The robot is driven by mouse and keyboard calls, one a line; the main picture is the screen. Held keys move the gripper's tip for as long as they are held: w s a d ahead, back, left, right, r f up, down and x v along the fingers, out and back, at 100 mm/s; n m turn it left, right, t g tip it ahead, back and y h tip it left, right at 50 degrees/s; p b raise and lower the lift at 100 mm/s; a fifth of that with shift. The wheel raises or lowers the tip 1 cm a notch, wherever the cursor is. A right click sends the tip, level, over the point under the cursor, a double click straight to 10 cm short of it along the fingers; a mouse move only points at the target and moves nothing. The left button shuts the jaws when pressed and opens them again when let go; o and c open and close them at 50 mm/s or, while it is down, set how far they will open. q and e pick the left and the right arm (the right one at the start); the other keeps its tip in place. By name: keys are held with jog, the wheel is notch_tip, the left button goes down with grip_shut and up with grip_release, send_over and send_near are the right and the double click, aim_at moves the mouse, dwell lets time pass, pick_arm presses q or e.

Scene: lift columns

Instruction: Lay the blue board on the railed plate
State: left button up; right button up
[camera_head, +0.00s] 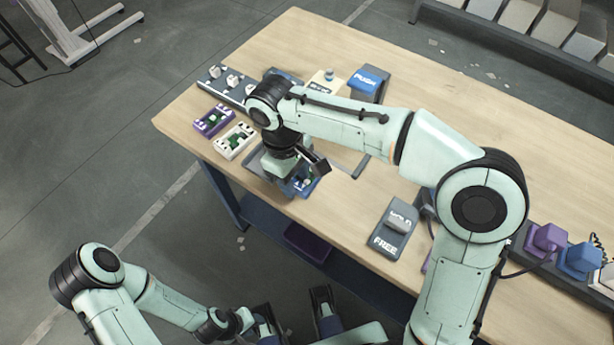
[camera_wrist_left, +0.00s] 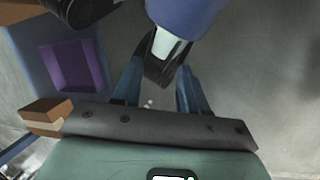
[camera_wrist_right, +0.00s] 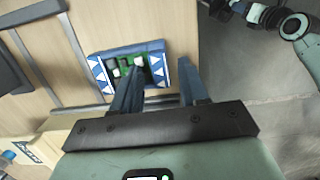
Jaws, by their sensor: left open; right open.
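The blue board (camera_wrist_right: 104,73), with a green middle and white pieces, lies near the table's front edge. It also shows in the head view (camera_head: 301,188), partly covered by my right gripper. My right gripper (camera_wrist_right: 160,80) is open and empty above the board, its fingers pointing down towards it. Thin grey rails (camera_wrist_right: 75,45) run on the wood beside the board; they also show in the head view (camera_head: 361,167). My arm hides part of this area, and I cannot make out the whole railed plate. My left gripper (camera_head: 294,300) is open and empty, low in front of the table.
A purple board (camera_head: 213,120) and a white board (camera_head: 235,141) lie at the table's left. A blue PUSH block (camera_head: 369,79) stands at the back, and a grey FREE block (camera_head: 393,228) near the front edge. Purple and blue plugs (camera_head: 578,259) stand at the right.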

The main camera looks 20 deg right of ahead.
grip_shut()
jog(key=shift+r, duration=0.1)
pick_arm(q)
jog(key=shift+r, duration=0.15)
pick_arm(e)
jog(key=shift+r, duration=0.1)
notch_tip(320, 180, up, 4)
jog(key=p, duration=0.4)
jog(key=shift+r+p, duration=0.9)
jog(key=shift+p, duration=0.2)
pick_arm(q)
jog(key=shift+g, duration=0.3)
jog(key=r, duration=0.5)
jog(key=shift+s, duration=0.35)
